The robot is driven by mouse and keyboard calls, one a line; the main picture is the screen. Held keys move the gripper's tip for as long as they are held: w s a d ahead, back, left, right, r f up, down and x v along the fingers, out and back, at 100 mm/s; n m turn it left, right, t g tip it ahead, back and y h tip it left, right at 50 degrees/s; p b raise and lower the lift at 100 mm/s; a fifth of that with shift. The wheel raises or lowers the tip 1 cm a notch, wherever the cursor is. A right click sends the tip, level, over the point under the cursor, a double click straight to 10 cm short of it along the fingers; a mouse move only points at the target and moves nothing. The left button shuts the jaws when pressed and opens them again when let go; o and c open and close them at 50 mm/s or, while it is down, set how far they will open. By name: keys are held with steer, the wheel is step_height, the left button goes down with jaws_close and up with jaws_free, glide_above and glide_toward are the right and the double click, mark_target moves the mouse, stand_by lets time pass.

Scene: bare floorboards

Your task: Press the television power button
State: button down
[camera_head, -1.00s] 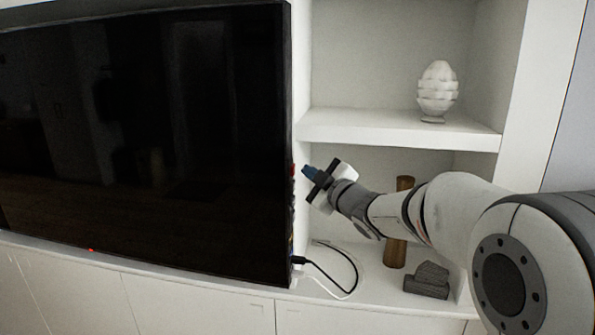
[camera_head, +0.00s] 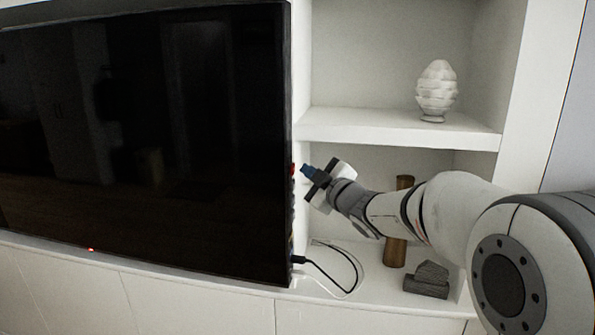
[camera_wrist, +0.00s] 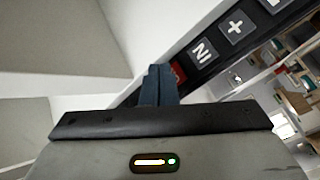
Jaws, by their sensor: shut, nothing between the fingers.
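The television (camera_head: 150,140) is a large dark screen on the left in the head view, with a small red light at its lower edge. Its right side edge carries a red power button (camera_head: 293,169). In the wrist view the red button (camera_wrist: 177,73) shows beside white-marked buttons (camera_wrist: 202,51), partly hidden behind my fingertips. My gripper (camera_head: 306,170) is shut and empty, its blue fingertips pointing at the side edge close to the red button. It also shows in the wrist view (camera_wrist: 159,75). I cannot tell whether the tips touch the button.
A white shelf (camera_head: 400,128) with a white ornament (camera_head: 437,90) is above my arm. A brown cylinder (camera_head: 395,250) and a dark grey object (camera_head: 428,280) stand on the lower surface. A black cable (camera_head: 335,278) runs from the television's lower right edge.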

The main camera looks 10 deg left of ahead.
steer(key=shift+a, duration=0.3)
steer(key=shift+a+b, duration=0.4)
stand_by(0.6)
steer(key=shift+d, duration=0.85)
steer(key=d, duration=0.5)
steer(key=shift+s+p, duration=0.2)
steer(key=shift+p, duration=0.15)
stand_by(1.0)
